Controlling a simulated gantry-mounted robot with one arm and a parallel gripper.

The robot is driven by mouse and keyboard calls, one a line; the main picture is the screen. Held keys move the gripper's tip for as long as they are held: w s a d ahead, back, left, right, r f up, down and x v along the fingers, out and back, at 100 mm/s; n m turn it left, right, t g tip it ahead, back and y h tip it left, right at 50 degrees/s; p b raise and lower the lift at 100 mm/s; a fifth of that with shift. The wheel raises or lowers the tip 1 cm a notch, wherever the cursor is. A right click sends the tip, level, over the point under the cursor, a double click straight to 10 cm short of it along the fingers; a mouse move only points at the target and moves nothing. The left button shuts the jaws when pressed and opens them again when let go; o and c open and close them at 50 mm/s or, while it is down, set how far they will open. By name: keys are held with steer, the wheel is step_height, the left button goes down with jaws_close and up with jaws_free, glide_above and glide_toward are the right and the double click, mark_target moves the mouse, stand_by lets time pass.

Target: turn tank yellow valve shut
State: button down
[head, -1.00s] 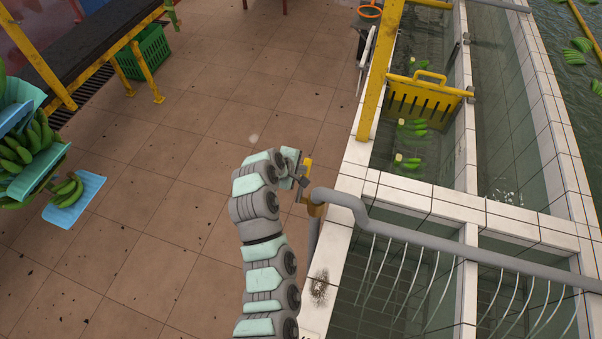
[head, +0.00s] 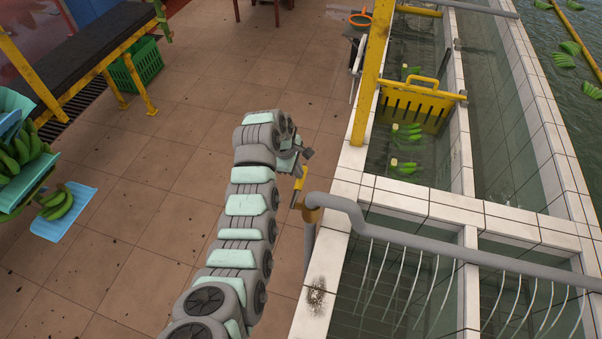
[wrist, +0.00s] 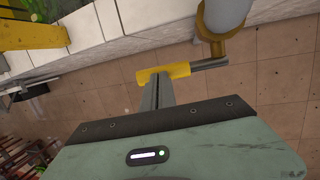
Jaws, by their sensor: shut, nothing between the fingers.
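The tank's valve (head: 312,208) is a brass-coloured body on the end of a grey pipe, with a yellow lever handle (head: 299,188) rising up and leftward of it. My gripper (head: 303,157) is just beyond the top of the handle in the head view. In the wrist view the yellow handle sleeve (wrist: 165,72) lies crosswise at the tips of my gripper (wrist: 157,92), whose fingers are together. A grey lever joins the sleeve to the valve body (wrist: 214,25). Whether the fingertips touch the sleeve cannot be told.
The grey pipe (head: 430,262) runs over the white-tiled tank wall (head: 325,240). A yellow post (head: 370,80) and a yellow slotted gate (head: 416,105) stand beyond. Bananas on a blue tray (head: 62,210) are at the left. The tiled floor between is open.

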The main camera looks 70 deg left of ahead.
steer(key=shift+w+a+f+g+h+b, duration=0.15)
steer(key=shift+a+f+g+h+b, duration=0.05)
steer(key=shift+f+g+h+b, duration=0.2)
steer(key=shift+w+a+f+b, duration=0.15)
steer(key=shift+f+b, duration=0.25)
steer(key=shift+b, duration=0.05)
steer(key=shift+w+a+f+b, duration=0.1)
steer(key=shift+f+b, duration=0.3)
steer(key=shift+b, duration=0.05)
stand_by(0.4)
steer(key=a+v, duration=0.1)
steer(key=v, duration=1.3)
steer(key=shift+w+a+r+p, duration=0.25)
steer(key=shift+w+a+p, duration=0.05)
steer(key=shift+w, duration=0.05)
